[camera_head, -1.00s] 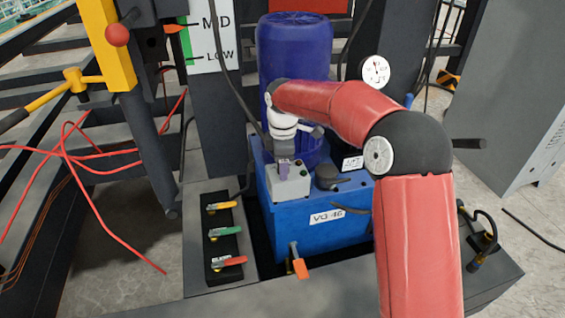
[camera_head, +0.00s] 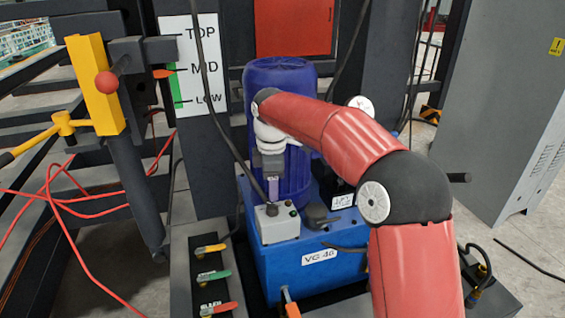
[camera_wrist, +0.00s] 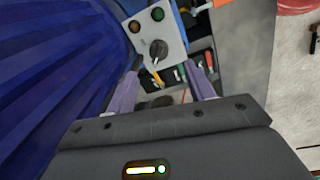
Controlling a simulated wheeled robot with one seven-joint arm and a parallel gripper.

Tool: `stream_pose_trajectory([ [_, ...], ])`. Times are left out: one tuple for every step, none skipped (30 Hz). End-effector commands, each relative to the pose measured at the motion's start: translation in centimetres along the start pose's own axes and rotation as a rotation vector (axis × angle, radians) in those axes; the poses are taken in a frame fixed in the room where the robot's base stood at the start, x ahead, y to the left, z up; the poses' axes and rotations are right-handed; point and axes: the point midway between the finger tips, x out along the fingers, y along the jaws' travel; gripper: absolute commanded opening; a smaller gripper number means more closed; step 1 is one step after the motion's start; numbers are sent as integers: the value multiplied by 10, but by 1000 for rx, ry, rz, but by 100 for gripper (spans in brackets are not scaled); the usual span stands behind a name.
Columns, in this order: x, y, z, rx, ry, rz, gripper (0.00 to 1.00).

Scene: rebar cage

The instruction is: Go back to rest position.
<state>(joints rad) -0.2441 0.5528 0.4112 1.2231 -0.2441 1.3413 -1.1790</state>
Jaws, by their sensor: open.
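My gripper (camera_head: 272,185) is above the grey control box (camera_head: 278,228) on the blue power unit (camera_head: 315,262), in front of the dark blue ribbed motor (camera_head: 285,95). In the wrist view its two purple-grey fingers (camera_wrist: 165,92) are apart with nothing held between them. The control box (camera_wrist: 158,42), with a black knob (camera_wrist: 158,50) and two round buttons, lies beyond the fingertips and looks apart from them. My red arm reaches in from the lower right and bends at a black elbow.
The motor (camera_wrist: 50,70) is close on the left in the wrist view. Yellow, green and red levers (camera_head: 212,275) stand at the lower left. A yellow post (camera_head: 95,85) and red cables (camera_head: 75,205) are further left. A grey cabinet (camera_head: 500,110) stands at the right.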

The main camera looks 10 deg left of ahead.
Motion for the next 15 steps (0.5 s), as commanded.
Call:
stream_pose_trajectory([
  [-9, -5, 6, 28, -7, 13, 53],
  [-14, -10, 10, 54, -11, 21, 53],
  [-22, -17, 18, 99, -19, 36, 53],
  [-29, -24, 25, 141, -26, 49, 53],
  [-36, -33, 33, 188, -32, 62, 53],
  [-46, -46, 44, 258, -38, 83, 53],
  [-53, -56, 53, 315, -42, 98, 53],
  [-59, -67, 63, 375, -45, 114, 53],
  [-66, -82, 74, 455, -47, 135, 53],
  [-71, -94, 83, 516, -46, 151, 53],
  [-76, -106, 92, 575, -44, 167, 53],
  [-81, -122, 103, 659, -40, 188, 53],
  [-84, -135, 111, 720, -34, 204, 53],
  [-86, -148, 119, 784, -28, 219, 53],
  [-89, -166, 129, 867, -17, 241, 53],
])
